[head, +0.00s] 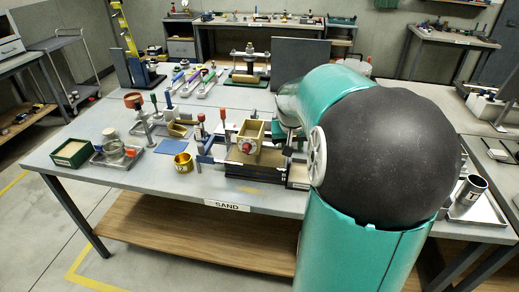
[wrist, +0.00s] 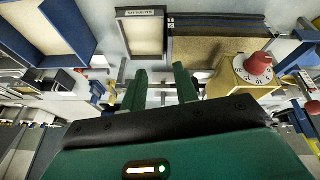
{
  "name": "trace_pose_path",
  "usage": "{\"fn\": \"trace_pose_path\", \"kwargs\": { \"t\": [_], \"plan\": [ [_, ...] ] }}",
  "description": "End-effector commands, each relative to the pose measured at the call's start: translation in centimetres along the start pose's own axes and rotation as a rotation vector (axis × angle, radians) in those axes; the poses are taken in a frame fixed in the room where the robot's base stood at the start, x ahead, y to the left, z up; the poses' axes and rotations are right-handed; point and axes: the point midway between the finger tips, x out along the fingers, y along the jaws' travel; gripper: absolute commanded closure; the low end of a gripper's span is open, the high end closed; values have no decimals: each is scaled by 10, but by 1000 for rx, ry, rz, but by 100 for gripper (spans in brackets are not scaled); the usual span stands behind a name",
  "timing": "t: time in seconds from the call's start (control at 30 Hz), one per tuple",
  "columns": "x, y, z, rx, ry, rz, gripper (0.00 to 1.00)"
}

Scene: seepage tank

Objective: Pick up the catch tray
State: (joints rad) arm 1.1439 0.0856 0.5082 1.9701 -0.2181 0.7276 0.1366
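A small dark-grey tray (wrist: 128,38) with a pale inside and a label on its rim, which I take to be the catch tray, is at the top of the wrist view. The label is upside down and I cannot read it. In the head view the tray (head: 298,185) sits at the bench's front edge, right of the tank's base, partly hidden by my arm. My gripper (wrist: 160,76) is open. Its two green fingers are apart with nothing held between them, and they point toward the tray without visible contact.
The brass box (wrist: 235,80) with a red knob and dial is right of my fingers in the wrist view. A sand-filled tank (wrist: 205,50) adjoins the tray. A blue-walled tray (wrist: 80,18) lies on its other side. The bench (head: 120,180) holds several tools and cups.

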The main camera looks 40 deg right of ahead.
Motion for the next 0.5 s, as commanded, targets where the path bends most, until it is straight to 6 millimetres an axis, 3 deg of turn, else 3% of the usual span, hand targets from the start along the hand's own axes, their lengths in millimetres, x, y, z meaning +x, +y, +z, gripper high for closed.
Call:
{"fn": "trace_pose_path", "kwargs": {
  "t": [0.03, 0.2, 0.33, 0.5],
  "plan": [
    [16, 26, -8, 52, -7, -4, 70],
    [47, 86, -23, 169, -4, -17, 70],
    [57, 106, -26, 209, 2, -24, 70],
    [77, 109, -26, 213, 1, -27, 70]
  ]
}}
